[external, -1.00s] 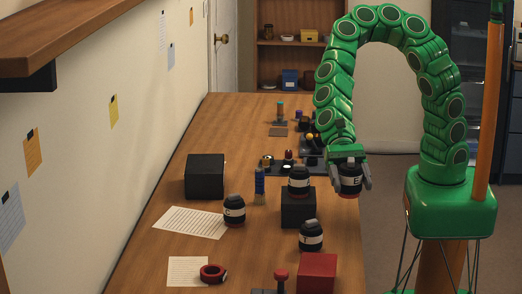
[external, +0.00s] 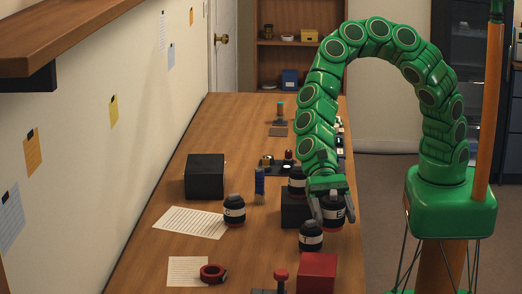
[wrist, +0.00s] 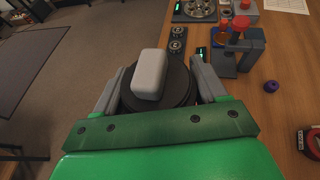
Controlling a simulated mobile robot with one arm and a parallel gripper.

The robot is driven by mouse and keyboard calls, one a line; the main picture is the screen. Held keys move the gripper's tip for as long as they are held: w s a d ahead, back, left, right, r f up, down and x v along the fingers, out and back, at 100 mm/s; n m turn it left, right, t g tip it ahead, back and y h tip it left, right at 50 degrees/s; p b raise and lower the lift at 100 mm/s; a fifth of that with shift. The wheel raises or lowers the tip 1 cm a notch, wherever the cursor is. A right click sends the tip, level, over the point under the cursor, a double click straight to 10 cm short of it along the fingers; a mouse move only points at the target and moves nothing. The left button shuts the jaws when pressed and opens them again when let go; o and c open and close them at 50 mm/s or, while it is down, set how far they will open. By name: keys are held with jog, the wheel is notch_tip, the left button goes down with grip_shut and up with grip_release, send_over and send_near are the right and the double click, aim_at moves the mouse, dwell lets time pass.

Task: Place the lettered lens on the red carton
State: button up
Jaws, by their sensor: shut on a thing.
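My gripper (external: 333,222) is shut on a black lens (external: 331,211) with a white band and a dark letter, perhaps an E. It holds the lens upright in the air, right of the black carton. In the wrist view the lens (wrist: 178,88) sits between the two grey fingers, with a pale grey block on top. The red carton (external: 317,272) is at the near edge of the table, below and in front of the held lens in the external view. Its top looks bare. I cannot pick it out in the wrist view.
Banded black lenses stand at left (external: 234,211), near the carton (external: 311,237) and on the black carton (external: 297,180), partly hidden.

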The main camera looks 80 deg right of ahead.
send_over(319, 267)
jog(key=shift+f, duration=4.15)
jog(key=shift+s+f, duration=0.1)
jog(key=shift+f, duration=0.35)
jog(key=shift+f, duration=0.3)
grip_shut()
jog(key=o, duration=1.4)
grip_release()
jog(key=shift+o, duration=0.6)
jog(key=shift+r, duration=0.15)
jog(key=shift+r, duration=0.55)
jog(key=v, duration=1.2)
